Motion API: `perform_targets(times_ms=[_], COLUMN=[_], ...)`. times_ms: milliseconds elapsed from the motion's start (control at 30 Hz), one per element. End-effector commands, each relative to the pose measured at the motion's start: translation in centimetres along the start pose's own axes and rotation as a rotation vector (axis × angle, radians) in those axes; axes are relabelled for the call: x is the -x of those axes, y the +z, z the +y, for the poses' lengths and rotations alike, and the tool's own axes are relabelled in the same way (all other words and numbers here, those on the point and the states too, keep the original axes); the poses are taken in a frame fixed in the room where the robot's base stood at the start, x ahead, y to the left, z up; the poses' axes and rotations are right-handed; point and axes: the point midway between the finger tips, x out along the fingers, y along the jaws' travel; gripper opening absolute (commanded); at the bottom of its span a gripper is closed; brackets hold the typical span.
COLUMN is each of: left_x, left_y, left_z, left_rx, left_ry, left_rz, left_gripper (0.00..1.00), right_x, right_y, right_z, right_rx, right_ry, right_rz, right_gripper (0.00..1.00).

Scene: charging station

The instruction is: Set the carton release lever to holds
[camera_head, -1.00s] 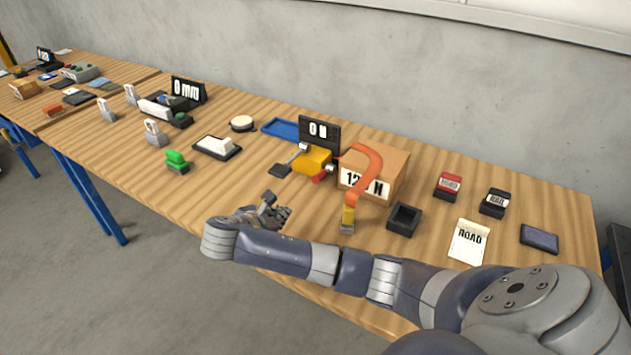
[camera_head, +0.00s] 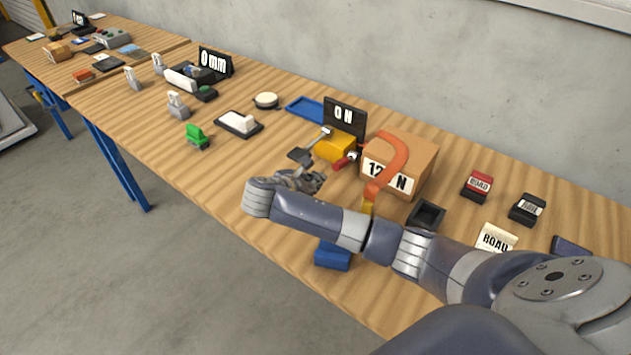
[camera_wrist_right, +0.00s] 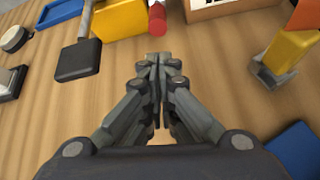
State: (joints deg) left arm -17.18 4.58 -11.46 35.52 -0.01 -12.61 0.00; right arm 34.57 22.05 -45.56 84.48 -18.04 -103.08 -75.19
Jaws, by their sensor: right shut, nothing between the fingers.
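A yellow block (camera_head: 335,147) carries a dark paddle on a metal arm (camera_head: 301,155) at its left and a red handle (camera_head: 346,162) at its right; I cannot tell which is the carton release lever. A carton (camera_head: 412,160) with a force label stands to its right, an orange curved piece (camera_head: 391,160) in front. My right gripper (camera_head: 318,181) is shut and empty, just in front of the yellow block. In the right wrist view the fingertips (camera_wrist_right: 158,60) lie just below the red handle (camera_wrist_right: 157,19), with the paddle (camera_wrist_right: 78,60) to the left. My left gripper is out of view.
A black display (camera_head: 345,117) stands behind the yellow block. A black open box (camera_head: 427,215) is right of my arm. A blue block (camera_head: 333,255) lies near the table's front edge. A white rocker switch (camera_head: 239,123) and green piece (camera_head: 197,136) are to the left.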

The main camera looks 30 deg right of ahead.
Motion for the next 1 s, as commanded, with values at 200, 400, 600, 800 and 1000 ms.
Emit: perform_targets(times_ms=[200, 400, 600, 800, 1000], left_x=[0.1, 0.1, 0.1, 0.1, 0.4], left_y=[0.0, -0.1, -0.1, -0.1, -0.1], left_z=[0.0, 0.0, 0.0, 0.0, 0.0], left_rx=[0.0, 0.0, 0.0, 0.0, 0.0], left_ry=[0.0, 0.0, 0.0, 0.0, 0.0], left_rz=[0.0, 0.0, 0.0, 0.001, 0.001], left_gripper=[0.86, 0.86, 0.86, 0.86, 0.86], right_x=[-4.2, -6.5, -7.1, -7.1, -7.0], right_y=[0.0, 0.0, -0.1, -0.1, 0.2], right_z=[-0.1, -0.1, 0.0, 0.0, 0.3], right_rx=[0.002, 0.002, 0.001, 0.001, -0.001], right_ry=[-0.003, -0.002, 0.0, 0.0, -0.003], right_rz=[-0.001, 0.0, 0.001, 0.001, 0.014], right_gripper=[0.0, 0.0, 0.0, 0.0, 0.0])
